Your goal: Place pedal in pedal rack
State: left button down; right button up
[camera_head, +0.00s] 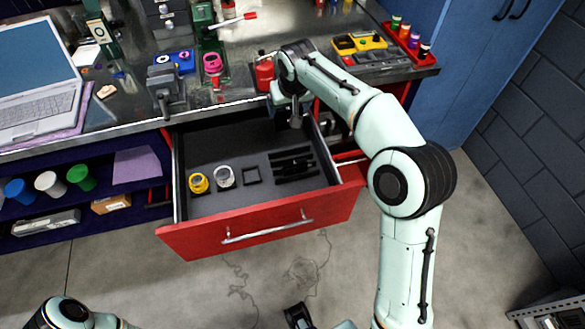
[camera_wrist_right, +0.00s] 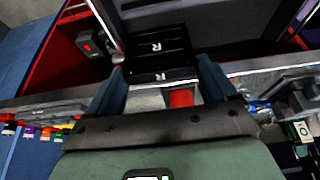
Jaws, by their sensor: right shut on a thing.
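My right gripper (camera_head: 293,122) hangs over the back right part of the open drawer, by the bench edge. In the right wrist view its two fingers (camera_wrist_right: 165,85) are closed on a black pedal (camera_wrist_right: 160,60) with white R marks, held just beyond the fingertips. In the head view the pedal is mostly hidden by the gripper and arm. The pedal rack, a black slotted insert (camera_head: 293,163), lies on the drawer floor a little in front of the gripper.
The red-fronted drawer (camera_head: 265,228) stands open. A yellow ring (camera_head: 199,183) and a silver ring (camera_head: 224,177) sit in it at the left. A red bottle (camera_head: 264,73) stands on the bench near my right wrist. A vise (camera_head: 166,85) and laptop (camera_head: 38,85) stand further left.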

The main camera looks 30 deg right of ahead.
jog(key=shift+f+b, duration=1.35)
jog(key=shift+f, duration=8.45)
jog(key=shift+f, duration=0.15)
jog(key=o, duration=1)
